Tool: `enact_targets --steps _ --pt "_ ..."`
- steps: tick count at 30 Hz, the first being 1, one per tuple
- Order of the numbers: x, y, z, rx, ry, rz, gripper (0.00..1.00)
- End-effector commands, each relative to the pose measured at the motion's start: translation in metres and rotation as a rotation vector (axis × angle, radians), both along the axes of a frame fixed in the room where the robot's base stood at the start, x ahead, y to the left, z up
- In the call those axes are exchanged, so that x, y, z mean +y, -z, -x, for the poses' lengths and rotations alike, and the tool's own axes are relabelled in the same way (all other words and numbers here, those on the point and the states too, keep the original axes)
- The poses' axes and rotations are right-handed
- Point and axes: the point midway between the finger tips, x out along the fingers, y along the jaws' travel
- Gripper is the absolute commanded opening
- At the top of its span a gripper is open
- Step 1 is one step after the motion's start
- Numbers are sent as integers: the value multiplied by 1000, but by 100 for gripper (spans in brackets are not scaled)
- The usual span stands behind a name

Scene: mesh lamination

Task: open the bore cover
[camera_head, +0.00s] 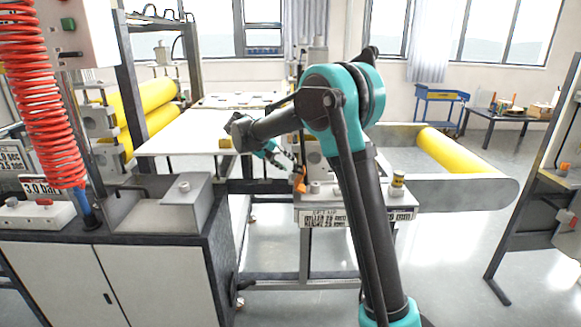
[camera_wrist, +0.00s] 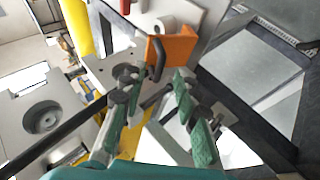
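An orange flap (camera_wrist: 178,50) with a black bar handle (camera_wrist: 156,58) is likely the bore cover; no label shows on it. It stands beside a white cylindrical part in the wrist view. In the head view a small orange piece (camera_head: 300,183) shows at the back left of the labelled bench. My gripper (camera_wrist: 157,82) has its two green-padded fingers spread apart, with nothing between the pads. The handle lies just beyond the fingertips; I cannot tell whether they touch. In the head view my gripper (camera_head: 287,163) is small, pointing down and right toward the orange piece.
A pale block with a round recessed part (camera_wrist: 42,118) is at the left of the wrist view. The bench (camera_head: 355,216) also carries a yellow-banded jar (camera_head: 398,182). A yellow roller (camera_head: 458,152) is at right, and a grey cabinet (camera_head: 105,265) at left.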

Motion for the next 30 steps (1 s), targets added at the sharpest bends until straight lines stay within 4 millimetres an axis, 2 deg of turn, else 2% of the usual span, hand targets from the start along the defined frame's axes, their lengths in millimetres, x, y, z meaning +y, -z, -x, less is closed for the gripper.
enact_targets --steps 6,12,25,30 --pt "30 -32 18 0 -3 0 31" --pt "47 -52 29 1 -1 -1 31" --pt "53 -60 34 0 0 -1 31" --pt "45 -51 33 22 5 -32 11"
